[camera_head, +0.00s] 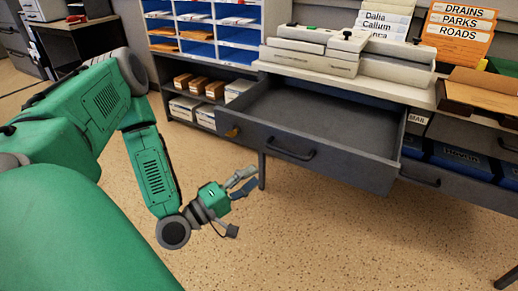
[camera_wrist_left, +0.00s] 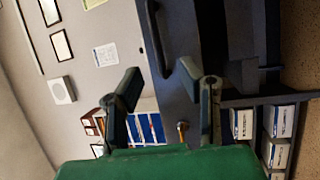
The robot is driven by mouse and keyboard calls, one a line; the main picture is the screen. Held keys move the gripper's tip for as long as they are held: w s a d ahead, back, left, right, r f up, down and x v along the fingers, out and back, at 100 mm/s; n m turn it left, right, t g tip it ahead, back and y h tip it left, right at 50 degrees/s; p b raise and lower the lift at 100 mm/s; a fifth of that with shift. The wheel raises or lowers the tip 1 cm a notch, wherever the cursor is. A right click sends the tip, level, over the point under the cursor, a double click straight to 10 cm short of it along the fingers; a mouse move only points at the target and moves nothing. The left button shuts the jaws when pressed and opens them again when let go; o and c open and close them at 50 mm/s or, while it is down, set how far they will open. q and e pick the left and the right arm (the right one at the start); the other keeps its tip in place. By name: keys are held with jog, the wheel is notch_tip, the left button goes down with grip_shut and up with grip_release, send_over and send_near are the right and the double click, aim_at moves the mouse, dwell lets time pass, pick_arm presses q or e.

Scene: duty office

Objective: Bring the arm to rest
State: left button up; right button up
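My green left arm comes in from the left in the head view and hangs bent over the floor. My left gripper (camera_head: 241,185) is in front of the desk, below and to the left of the open drawer. Its two fingers are spread apart with nothing between them. In the left wrist view the left gripper (camera_wrist_left: 166,95) also shows open, with the dark drawer front beyond it. The dark grey drawer (camera_head: 290,125) is pulled out and looks empty. Its handle (camera_head: 292,153) is clear of the fingers. My right gripper is not in view.
A blue pigeonhole shelf (camera_head: 197,50) stands at the back left. Blue bins (camera_head: 462,160) sit below the desk at right. The speckled floor (camera_head: 300,235) in front is clear.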

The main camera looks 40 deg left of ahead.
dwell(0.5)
pick_arm(q)
jog(key=s+d+f+m+g+h+p, duration=0.1)
jog(key=s+d+f+m+g+p, duration=0.1)
jog(key=d+f+m+g+p, duration=0.25)
jog(key=s+d+f+m+g+h+p, duration=0.1)
jog(key=s+d+f+m+g+p, duration=0.15)
jog(key=d+m+g, duration=0.4)
jog(key=s+a+m+g+y+p, duration=0.2)
jog(key=s+g, duration=0.5)
jog(key=s, duration=0.6)
jog(key=m+y+p, duration=0.1)
jog(key=m+y, duration=0.1)
jog(key=y, duration=0.1)
jog(key=shift+a+f+m+g, duration=0.15)
jog(key=shift+f+m+g, duration=0.25)
jog(key=shift+s, duration=0.1)
